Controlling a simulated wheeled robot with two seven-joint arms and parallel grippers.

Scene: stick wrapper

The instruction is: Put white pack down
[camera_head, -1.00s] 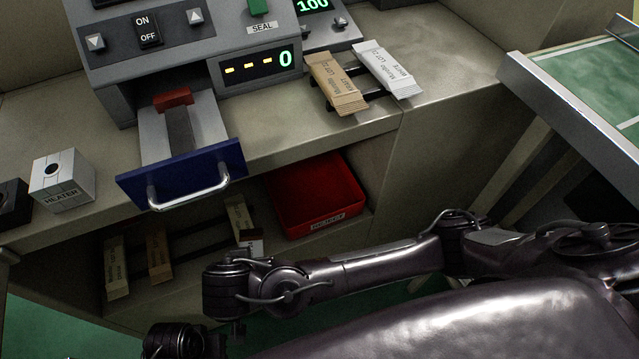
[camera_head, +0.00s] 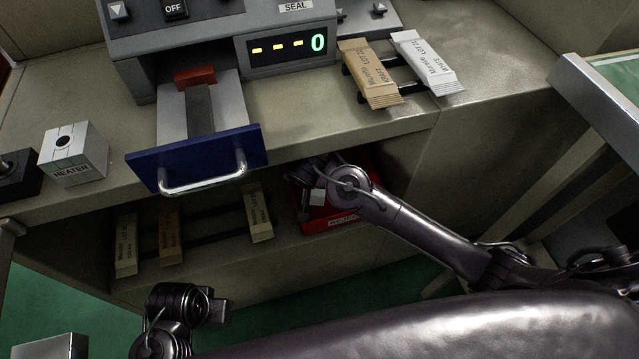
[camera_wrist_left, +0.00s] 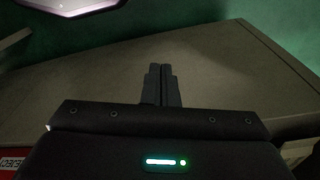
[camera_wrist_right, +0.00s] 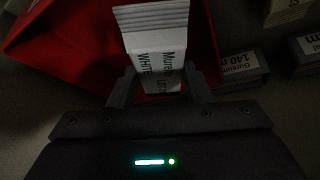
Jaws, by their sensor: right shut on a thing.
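My right gripper (camera_wrist_right: 158,88) is shut on a white pack (camera_wrist_right: 160,55) with dark print reading WHITE. In the right wrist view the pack's ridged end points away from me, over the red bin (camera_wrist_right: 60,35). In the head view the right hand is at the red bin (camera_head: 330,222) on the lower shelf, and a small white part of the pack (camera_head: 318,197) shows. I cannot tell whether the pack touches the bin. My left gripper (camera_wrist_left: 162,85) is shut and empty. Another white pack (camera_head: 427,62) lies on the upper rack beside a brown pack (camera_head: 369,73).
Several packs, including a tan one (camera_head: 258,213), lie on the lower shelf left of the bin. Above, an open blue-fronted drawer (camera_head: 200,160) juts out from the sealing machine. A heater block (camera_head: 73,153) stands at the left. The counter edge overhangs the bin.

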